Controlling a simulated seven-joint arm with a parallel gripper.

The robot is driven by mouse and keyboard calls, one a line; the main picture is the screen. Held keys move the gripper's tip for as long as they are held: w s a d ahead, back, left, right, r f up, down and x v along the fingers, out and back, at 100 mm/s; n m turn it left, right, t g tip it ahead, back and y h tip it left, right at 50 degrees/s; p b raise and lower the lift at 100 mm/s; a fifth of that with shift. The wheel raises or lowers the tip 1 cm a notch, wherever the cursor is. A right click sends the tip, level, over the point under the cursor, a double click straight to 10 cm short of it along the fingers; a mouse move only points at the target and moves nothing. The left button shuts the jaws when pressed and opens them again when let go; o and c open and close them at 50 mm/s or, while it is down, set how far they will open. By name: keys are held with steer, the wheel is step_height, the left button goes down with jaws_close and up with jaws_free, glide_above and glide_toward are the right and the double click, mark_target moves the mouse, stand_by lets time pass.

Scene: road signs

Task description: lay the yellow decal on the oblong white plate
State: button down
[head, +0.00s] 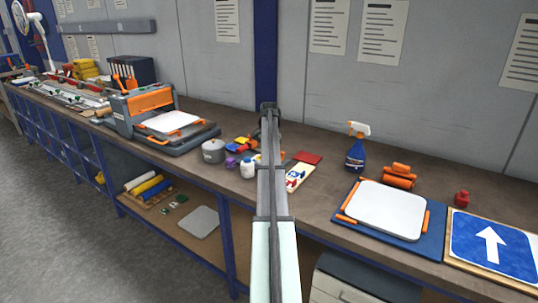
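A white plate (387,211) with rounded corners lies flat on a blue mat (345,236) between orange clamps, right of centre on the bench. No decal shows on it. Several small red, yellow and blue flat pieces (241,144) lie behind the cans, left of my arm. A yellow one is among them, but I cannot tell whether it is the decal. My arm rises through the middle of the picture. My gripper (269,107) is at its dark far end, left of the white plate. Its fingers are too small to make out, and so is anything between them.
A grey pot (213,151), a white jar (248,168) and a cream board (299,177) stand or lie near my arm. A spray bottle (356,147), orange roller (399,175), red bottle (462,199) and blue arrow sign (494,246) are right. A press (150,112) stands left.

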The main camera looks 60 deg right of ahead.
steer(key=c, duration=0.5)
jaws_free()
stand_by(0.6)
steer(key=shift+r, duration=0.1)
steer(key=shift+r, duration=3.45)
